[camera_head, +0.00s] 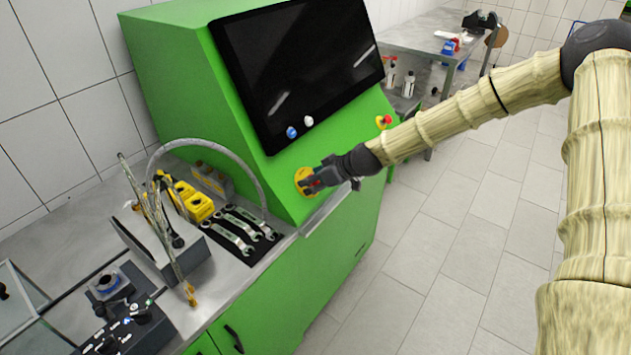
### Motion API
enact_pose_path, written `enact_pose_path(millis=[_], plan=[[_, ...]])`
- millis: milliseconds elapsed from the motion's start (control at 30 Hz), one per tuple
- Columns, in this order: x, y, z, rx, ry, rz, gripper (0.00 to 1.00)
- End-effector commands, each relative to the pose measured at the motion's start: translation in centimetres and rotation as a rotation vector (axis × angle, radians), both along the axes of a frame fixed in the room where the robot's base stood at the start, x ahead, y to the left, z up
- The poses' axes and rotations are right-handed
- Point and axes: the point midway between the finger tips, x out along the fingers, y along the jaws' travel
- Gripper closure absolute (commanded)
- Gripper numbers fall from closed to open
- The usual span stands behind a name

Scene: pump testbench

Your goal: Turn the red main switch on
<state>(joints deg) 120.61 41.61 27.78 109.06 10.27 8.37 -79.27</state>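The main switch shows as a yellow round plate (302,176) on the green cabinet's front, below the dark screen. A bit of red (313,184) shows at its middle, between the plate and my gripper. My gripper (309,183) is right at the switch, with its fingers reaching to it from the right. The fingers are dark and small here, and they hide most of the red knob. I cannot tell whether they are closed on it, nor which way the knob is turned.
The floor at right is clear.

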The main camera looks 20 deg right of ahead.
Motion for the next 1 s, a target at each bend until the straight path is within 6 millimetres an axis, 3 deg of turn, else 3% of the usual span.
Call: enact_pose_path(millis=[33, 200, 233, 567, 1000], plan=[[-0.01, 0.00, -0.01, 0.000, 0.000, 0.000, 0.58], [-0.01, -0.01, -0.01, 0.000, 0.000, 0.000, 0.89], [-0.02, -0.01, -0.01, 0.000, 0.000, 0.000, 0.91], [-0.02, -0.03, -0.04, 0.007, 0.005, -0.008, 0.90], [-0.06, -0.01, -0.09, 0.174, 0.137, -0.207, 0.91]])
